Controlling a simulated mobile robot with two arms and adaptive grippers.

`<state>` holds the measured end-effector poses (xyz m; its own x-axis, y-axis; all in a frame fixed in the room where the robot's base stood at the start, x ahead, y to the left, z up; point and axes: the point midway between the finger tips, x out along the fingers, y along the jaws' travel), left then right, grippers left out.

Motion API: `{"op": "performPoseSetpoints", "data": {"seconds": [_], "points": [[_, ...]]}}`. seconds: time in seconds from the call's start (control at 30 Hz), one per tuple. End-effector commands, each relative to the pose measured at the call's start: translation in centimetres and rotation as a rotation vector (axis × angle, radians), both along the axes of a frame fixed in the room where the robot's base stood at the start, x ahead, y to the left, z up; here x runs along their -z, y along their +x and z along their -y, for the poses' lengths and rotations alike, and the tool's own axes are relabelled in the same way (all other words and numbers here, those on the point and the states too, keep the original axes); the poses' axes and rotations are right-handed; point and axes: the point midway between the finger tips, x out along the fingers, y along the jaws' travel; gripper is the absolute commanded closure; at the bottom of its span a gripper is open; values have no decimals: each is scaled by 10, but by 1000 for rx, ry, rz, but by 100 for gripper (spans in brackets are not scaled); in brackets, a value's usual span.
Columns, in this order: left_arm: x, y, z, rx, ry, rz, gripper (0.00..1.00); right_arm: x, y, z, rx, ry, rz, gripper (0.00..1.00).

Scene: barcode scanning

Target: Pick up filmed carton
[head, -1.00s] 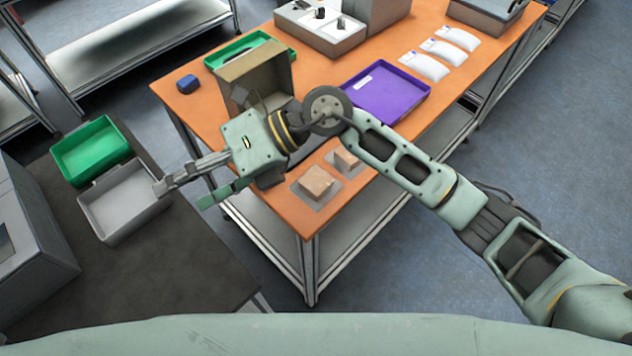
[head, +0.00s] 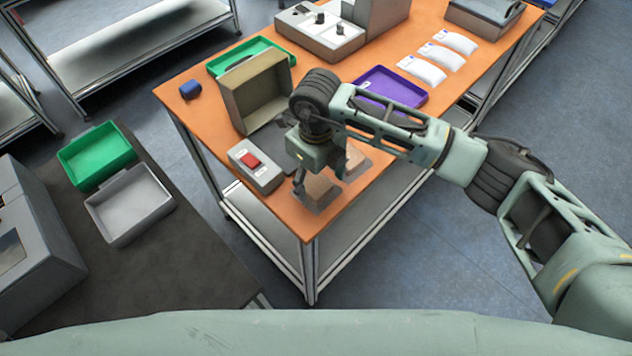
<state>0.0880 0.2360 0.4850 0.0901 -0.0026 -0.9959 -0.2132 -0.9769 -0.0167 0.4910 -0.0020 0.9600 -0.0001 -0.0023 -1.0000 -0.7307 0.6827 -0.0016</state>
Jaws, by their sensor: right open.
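The front carton (head: 319,193) lies just under my right gripper (head: 312,184), and the rear carton (head: 355,163) is partly hidden behind the gripper and arm. I cannot tell from this view which carton is filmed. My right gripper points down over the front carton, open, with one finger by the carton's left side. Whether it touches the carton is unclear. My left gripper is not in view.
A grey box with a red button (head: 253,160) stands left of the gripper. Behind it is an open brown box (head: 238,106). A purple tray (head: 408,93), white pouches (head: 422,70) and a green tray (head: 222,65) lie farther back. Green and grey bins (head: 128,205) stand left.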

Motion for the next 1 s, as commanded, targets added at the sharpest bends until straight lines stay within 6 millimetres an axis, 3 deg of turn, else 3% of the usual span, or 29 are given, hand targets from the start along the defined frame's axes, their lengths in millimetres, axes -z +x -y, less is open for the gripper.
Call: {"op": "performPoseSetpoints", "data": {"seconds": [0.2, 0.4, 1.0], "points": [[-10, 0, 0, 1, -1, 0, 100, 20, -1, -1, -1, 2, -1, 33], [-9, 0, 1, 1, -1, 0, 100, 21, 0, -1, -1, 3, 0, 33], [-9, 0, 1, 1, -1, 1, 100, 20, 0, -1, 0, 3, 0, 84]]}}
